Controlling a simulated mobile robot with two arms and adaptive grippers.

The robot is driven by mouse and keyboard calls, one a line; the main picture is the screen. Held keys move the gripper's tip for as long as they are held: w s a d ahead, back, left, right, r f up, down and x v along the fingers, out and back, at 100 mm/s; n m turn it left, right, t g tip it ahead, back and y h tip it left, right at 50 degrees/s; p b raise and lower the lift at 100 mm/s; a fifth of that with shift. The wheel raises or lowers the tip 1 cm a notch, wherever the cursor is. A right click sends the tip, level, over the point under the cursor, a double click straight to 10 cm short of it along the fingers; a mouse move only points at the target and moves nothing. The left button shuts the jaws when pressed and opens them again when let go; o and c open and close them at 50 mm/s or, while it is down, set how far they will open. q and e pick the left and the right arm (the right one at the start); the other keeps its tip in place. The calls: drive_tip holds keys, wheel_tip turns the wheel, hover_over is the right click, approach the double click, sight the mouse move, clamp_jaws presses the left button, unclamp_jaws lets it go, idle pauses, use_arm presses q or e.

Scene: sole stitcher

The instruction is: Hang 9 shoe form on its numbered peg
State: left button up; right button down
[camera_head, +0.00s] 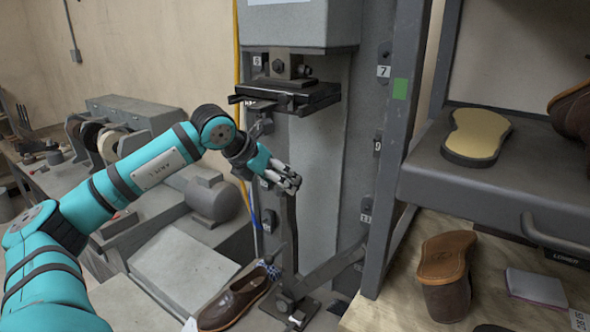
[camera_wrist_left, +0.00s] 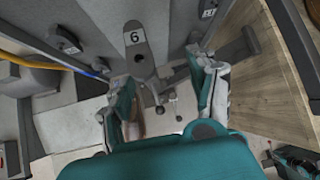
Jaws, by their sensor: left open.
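My left gripper (camera_head: 287,182) is open in front of the grey machine column, above the machine's dark upright arm. In the left wrist view its fingers (camera_wrist_left: 165,95) stand apart. A grey elongated piece (camera_wrist_left: 136,42), possibly the shoe form, lies ahead of the gap; its mark reads as 6 or an upside-down 9. I cannot tell whether the fingers touch it. A dark peg mount with a label like 9 (camera_head: 377,143) is on the column's right side; no form shows on it.
Pegs labelled 7 (camera_head: 383,71) and 6 (camera_head: 257,62) are on the column. A brown shoe (camera_head: 232,304) lies below my gripper. A shelf rack (camera_head: 420,160) with a tan sole (camera_head: 477,135) stands at the right. A grinder bench (camera_head: 140,118) is at the left.

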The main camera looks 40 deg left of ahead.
use_arm(q)
drive_tip(key=shift+y, duration=0.8)
drive_tip(key=w+f, duration=0.1)
drive_tip(key=w+a+p, duration=0.1)
drive_tip(key=w+a+f, duration=0.1)
drive_tip(key=shift+w+f, duration=0.3)
drive_tip(key=shift+w, duration=0.1)
drive_tip(key=shift+x, duration=1.3)
drive_tip(key=shift+a, duration=0.1)
clamp_jaws()
drive_tip(key=shift+r, duration=0.15)
drive_tip(key=shift+r+p, duration=1)
drive_tip(key=shift+r, duration=0.45)
